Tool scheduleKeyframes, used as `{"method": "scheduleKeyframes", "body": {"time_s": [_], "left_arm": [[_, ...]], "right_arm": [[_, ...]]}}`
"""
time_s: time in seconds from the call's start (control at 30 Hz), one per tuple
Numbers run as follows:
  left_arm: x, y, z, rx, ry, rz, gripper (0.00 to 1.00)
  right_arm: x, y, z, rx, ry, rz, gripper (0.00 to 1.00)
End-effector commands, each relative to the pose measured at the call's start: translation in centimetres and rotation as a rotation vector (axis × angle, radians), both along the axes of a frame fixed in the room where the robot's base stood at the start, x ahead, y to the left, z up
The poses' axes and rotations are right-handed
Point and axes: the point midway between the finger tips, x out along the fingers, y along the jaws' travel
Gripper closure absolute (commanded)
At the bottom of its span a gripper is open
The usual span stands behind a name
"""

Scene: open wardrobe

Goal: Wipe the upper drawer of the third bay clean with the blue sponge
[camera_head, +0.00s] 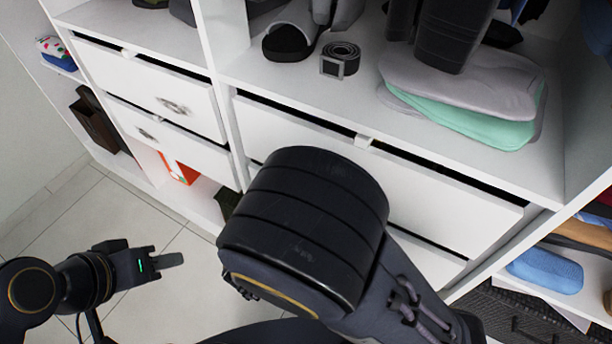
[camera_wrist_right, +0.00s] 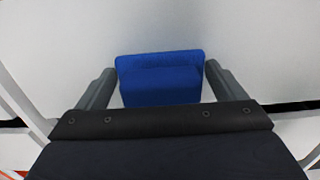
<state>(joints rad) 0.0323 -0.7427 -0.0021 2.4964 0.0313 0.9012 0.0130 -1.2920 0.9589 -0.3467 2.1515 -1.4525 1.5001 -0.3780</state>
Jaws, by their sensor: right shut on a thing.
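The blue sponge (camera_wrist_right: 160,80) is held between the two grey fingers of my right gripper (camera_wrist_right: 160,84) in the right wrist view. A plain white surface lies behind the sponge; I cannot tell whether they touch. In the head view my right arm's dark link hides that gripper and the sponge. A wide white upper drawer (camera_head: 440,195) appears shut behind this arm, with a lower drawer front partly hidden under it. I cannot tell which bay is the third. My left gripper (camera_head: 165,262) is low at the left, over the floor, away from the drawers; its finger gap is unclear.
Two narrower drawers, upper (camera_head: 150,90) and lower (camera_head: 165,135), are at the left. Above the wide drawer, a shelf holds a rolled belt (camera_head: 340,60), shoes and folded clothes (camera_head: 460,95). A blue roll (camera_head: 545,270) lies at right. Tiled floor (camera_head: 160,215) is clear at left.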

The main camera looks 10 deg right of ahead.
Motion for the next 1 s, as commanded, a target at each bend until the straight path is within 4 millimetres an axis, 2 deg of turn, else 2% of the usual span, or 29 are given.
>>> {"method": "scheduleKeyframes", "body": {"time_s": [0.23,0.43,0.8,1.0], "left_arm": [[0.0,0.0,0.2,0.000,0.000,0.000,0.64],[0.0,0.0,0.3,0.000,0.000,0.000,0.64],[0.0,0.0,1.0,0.000,0.000,0.000,0.64],[0.0,0.0,1.1,0.000,0.000,0.000,0.64]], "right_arm": [[-1.2,-1.7,0.0,-0.003,0.001,-0.001,0.37],[-1.6,-2.4,0.0,-0.001,0.000,-0.002,0.37],[-0.2,-0.2,0.1,-0.001,-0.001,0.000,0.37],[0.1,0.3,0.0,-0.001,-0.001,0.000,0.37]]}}
